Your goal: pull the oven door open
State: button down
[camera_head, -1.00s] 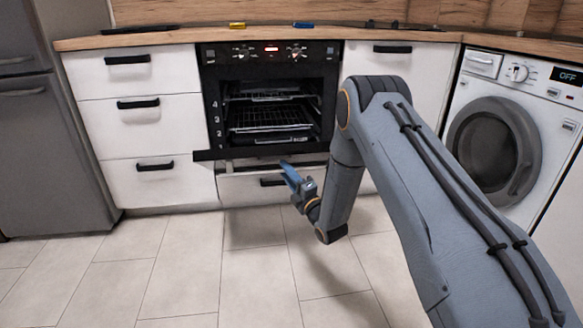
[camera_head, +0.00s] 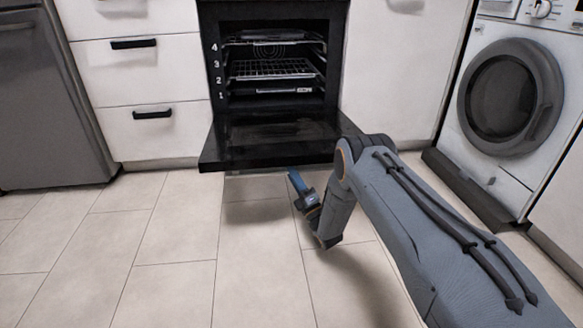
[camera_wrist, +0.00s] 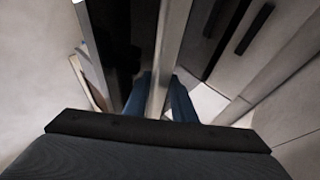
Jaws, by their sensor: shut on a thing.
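The black oven door (camera_head: 268,148) hangs folded down and far open below the oven cavity, its dark inner face showing. My gripper (camera_head: 294,176) is at the door's front edge, a little right of its middle. In the wrist view, the two blue fingers (camera_wrist: 160,98) are shut on a pale grey bar (camera_wrist: 174,35) that runs between them, which I take as the oven door's handle.
The oven cavity (camera_head: 232,50) holds wire racks (camera_head: 270,68). White drawers (camera_head: 150,75) stand left, a grey fridge (camera_head: 45,100) further left, and a washing machine (camera_head: 570,130) right. The tiled floor (camera_head: 170,245) before the oven is clear.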

jog(key=shift+w+d+f+b, duration=0.1)
jog(key=shift+w+f+b, duration=0.05)
jog(key=shift+f+b, duration=0.15)
jog(key=shift+w+d+f+b, duration=0.1)
jog(key=shift+f+b, duration=0.05)
jog(key=shift+f, duration=0.2)
jog(key=c, duration=1.4)
grip_release()
jog(key=shift+d, duration=0.1)
jog(key=shift+c, duration=0.2)
jog(key=shift+y, duration=0.3)
jog(key=shift+s+a+f, duration=0.1)
jog(key=shift+a, duration=0.1)
jog(key=p+v, duration=0.3)
jog(key=v, duration=0.4)
jog(key=shift+s+d+f, duration=0.15)
jog(key=shift+s+f, duration=0.1)
jog(key=shift+s, duration=0.05)
